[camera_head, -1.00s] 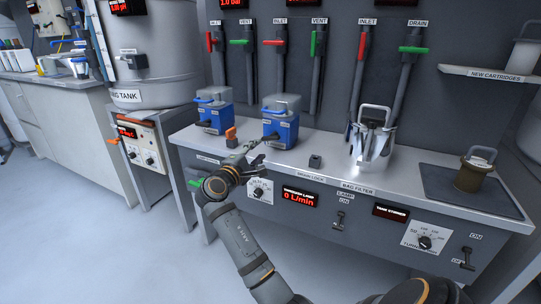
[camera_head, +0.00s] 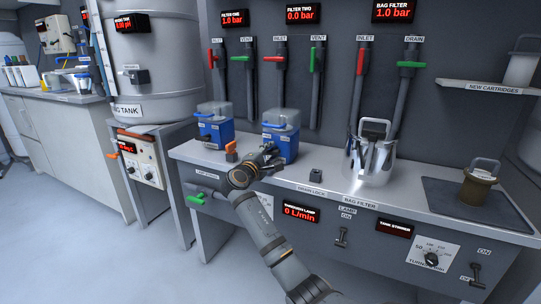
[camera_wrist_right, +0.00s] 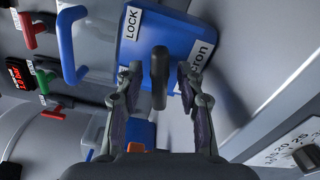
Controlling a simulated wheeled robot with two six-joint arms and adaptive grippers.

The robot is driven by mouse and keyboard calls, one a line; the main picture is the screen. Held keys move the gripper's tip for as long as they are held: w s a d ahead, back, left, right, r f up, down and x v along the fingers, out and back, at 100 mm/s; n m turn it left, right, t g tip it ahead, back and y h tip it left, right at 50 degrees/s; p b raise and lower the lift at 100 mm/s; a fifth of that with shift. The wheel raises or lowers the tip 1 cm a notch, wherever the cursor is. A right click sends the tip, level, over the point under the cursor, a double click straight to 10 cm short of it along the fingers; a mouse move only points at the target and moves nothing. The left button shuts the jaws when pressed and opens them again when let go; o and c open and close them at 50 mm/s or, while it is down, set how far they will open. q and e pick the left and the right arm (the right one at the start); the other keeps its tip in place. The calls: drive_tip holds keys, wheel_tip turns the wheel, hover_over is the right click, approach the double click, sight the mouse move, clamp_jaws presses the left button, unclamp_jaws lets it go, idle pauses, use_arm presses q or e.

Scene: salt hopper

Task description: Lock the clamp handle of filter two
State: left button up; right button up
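Filter two (camera_head: 285,146) is a blue housing with a pale see-through lid and a blue loop handle, on the bench in the head view. In the right wrist view, its blue body (camera_wrist_right: 178,28) carries a white LOCK label (camera_wrist_right: 131,22). The dark grey clamp handle (camera_wrist_right: 160,70) sticks out towards the camera below that label. My right gripper (camera_wrist_right: 161,88) is open, with one finger on each side of the handle and a gap visible on both sides. In the head view, my right gripper (camera_head: 266,154) is at the front of filter two. My left gripper is out of view.
Filter one (camera_head: 214,131), a similar blue housing, stands to the left, with an orange part (camera_head: 231,147) between the two. A small dark block (camera_head: 316,175) and the steel bag filter (camera_head: 371,160) stand to the right. Valve pipes with red and green handles rise behind.

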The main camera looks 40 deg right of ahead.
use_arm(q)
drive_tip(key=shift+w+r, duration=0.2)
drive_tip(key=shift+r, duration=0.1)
use_arm(e)
drive_tip(key=shift+d, duration=0.1)
clamp_jaws()
drive_tip(key=shift+m, duration=1.4)
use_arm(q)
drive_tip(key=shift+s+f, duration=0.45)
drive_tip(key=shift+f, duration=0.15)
use_arm(e)
unclamp_jaws()
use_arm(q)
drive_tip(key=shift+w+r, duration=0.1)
